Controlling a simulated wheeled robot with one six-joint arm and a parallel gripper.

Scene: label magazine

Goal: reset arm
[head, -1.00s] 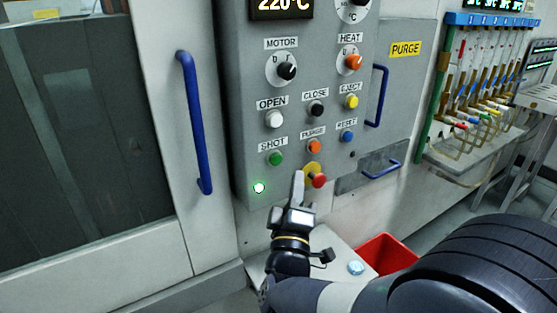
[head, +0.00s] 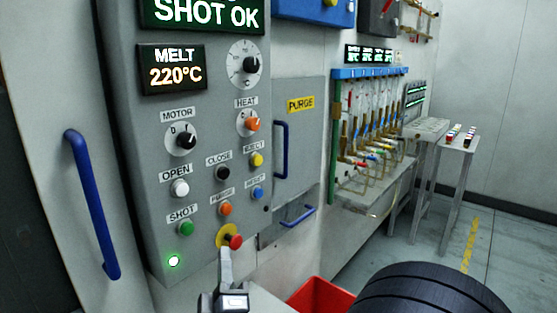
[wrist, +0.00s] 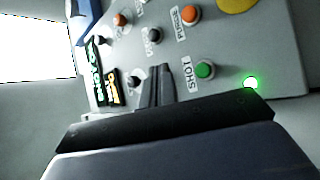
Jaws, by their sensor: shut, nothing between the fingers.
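My gripper (head: 225,268) is shut and empty in the head view, just below the red emergency knob (head: 235,242) on its yellow disc. I cannot tell whether it touches the panel. In the wrist view its shut fingers (wrist: 157,85) point at the grey control panel (wrist: 245,50), near the green SHOT button (wrist: 205,69). The panel also shows in the head view (head: 130,150), with its buttons and knobs. The display reads SHOT OK (head: 205,12) and the melt display (head: 172,69) reads 220°C. A green lamp (head: 173,261) is lit at the panel's lower left.
A blue door handle (head: 92,205) stands out left of the panel. A red bin (head: 318,297) is below right. A rack of hoses (head: 370,130) and a small table (head: 455,142) stand further right. The floor (head: 505,265) there is clear.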

